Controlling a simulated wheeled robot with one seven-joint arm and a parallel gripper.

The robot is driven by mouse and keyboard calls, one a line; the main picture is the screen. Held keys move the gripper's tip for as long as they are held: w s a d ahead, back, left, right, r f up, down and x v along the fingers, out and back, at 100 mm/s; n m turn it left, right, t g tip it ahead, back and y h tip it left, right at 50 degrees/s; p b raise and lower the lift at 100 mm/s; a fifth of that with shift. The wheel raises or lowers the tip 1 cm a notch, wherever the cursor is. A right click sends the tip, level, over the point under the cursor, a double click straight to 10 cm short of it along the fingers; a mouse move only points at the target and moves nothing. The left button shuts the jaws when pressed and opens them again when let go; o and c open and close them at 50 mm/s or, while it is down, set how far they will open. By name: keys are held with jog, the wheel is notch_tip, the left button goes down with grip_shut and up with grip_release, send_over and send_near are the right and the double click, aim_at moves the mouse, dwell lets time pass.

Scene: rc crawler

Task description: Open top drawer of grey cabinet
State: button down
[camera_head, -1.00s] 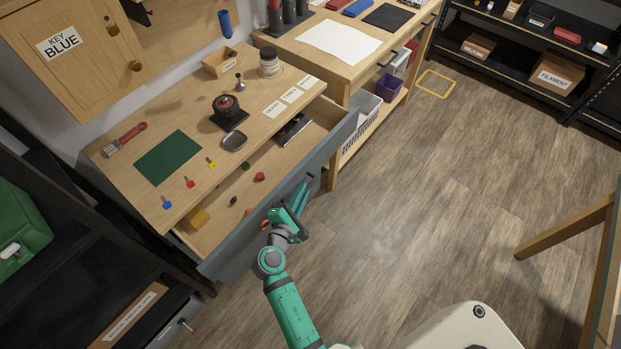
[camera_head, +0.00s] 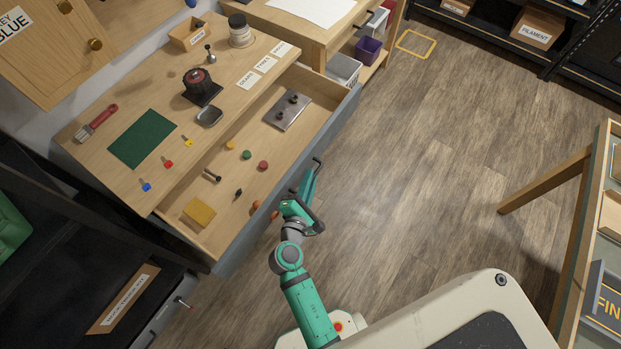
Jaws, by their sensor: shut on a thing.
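The top drawer of the grey cabinet stands pulled out under the wooden worktop (camera_head: 120,119). Its grey front (camera_head: 335,123) runs diagonally from lower left to upper right. Inside the drawer (camera_head: 262,140) lie a metal plate with dark knobs (camera_head: 288,111), a yellow block (camera_head: 199,213) and several small coloured pieces. A dark handle (camera_head: 318,163) shows on the drawer front. My gripper (camera_head: 311,176) is at this handle, shut on it; the fingertips' exact contact is small and partly hidden by my wrist.
A lower drawer or box with a label (camera_head: 130,298) lies at lower left. The wooden floor (camera_head: 430,150) is clear to the right of the drawer. A wooden table leg (camera_head: 545,182) and a yellow floor square (camera_head: 415,44) stand farther right and back.

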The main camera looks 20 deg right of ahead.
jog(key=c, duration=2.1)
grip_release()
jog(key=v, duration=1)
jog(key=shift+s+a+r, duration=0.1)
jog(key=shift+s+a, duration=0.15)
jog(key=shift+a, duration=0.05)
